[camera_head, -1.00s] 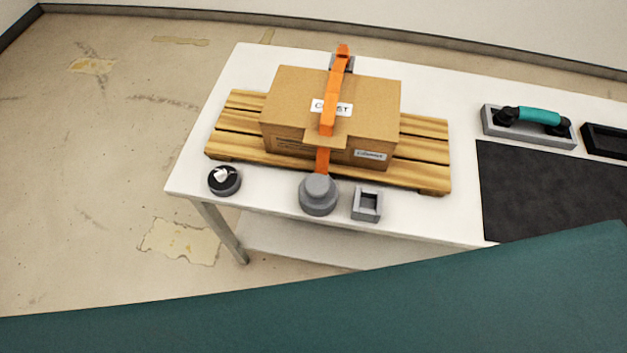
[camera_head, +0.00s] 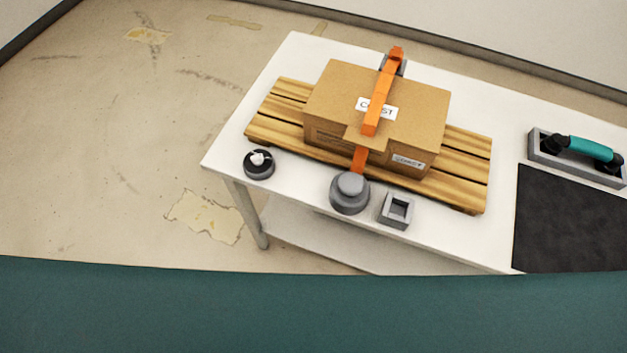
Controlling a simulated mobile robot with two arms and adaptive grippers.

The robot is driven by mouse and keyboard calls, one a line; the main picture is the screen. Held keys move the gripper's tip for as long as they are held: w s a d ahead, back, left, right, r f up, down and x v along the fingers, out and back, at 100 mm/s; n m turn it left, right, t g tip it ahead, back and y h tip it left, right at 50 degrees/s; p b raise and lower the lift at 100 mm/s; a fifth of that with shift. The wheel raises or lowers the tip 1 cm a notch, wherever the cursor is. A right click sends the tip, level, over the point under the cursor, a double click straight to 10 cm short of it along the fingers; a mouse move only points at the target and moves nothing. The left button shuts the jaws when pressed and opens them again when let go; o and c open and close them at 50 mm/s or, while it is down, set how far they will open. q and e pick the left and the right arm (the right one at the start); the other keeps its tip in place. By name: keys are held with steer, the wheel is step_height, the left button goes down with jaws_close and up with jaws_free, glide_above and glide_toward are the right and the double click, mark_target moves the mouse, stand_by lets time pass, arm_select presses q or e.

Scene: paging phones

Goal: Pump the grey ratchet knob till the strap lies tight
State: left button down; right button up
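The grey ratchet knob (camera_head: 350,191) stands at the front edge of the white table, in front of the pallet. The orange strap (camera_head: 381,98) runs from a grey fitting behind the box, over the box top, and down the front to the knob. The strap stands off the box in raised, angled segments rather than lying flat. The cardboard box (camera_head: 427,104) sits on the wooden pallet (camera_head: 468,170). Neither of my grippers shows in the head view.
A small grey square holder (camera_head: 396,211) stands right of the knob. A black round dial with a white pointer (camera_head: 259,164) is on the left. The white table (camera_head: 226,157) has bare strips between.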

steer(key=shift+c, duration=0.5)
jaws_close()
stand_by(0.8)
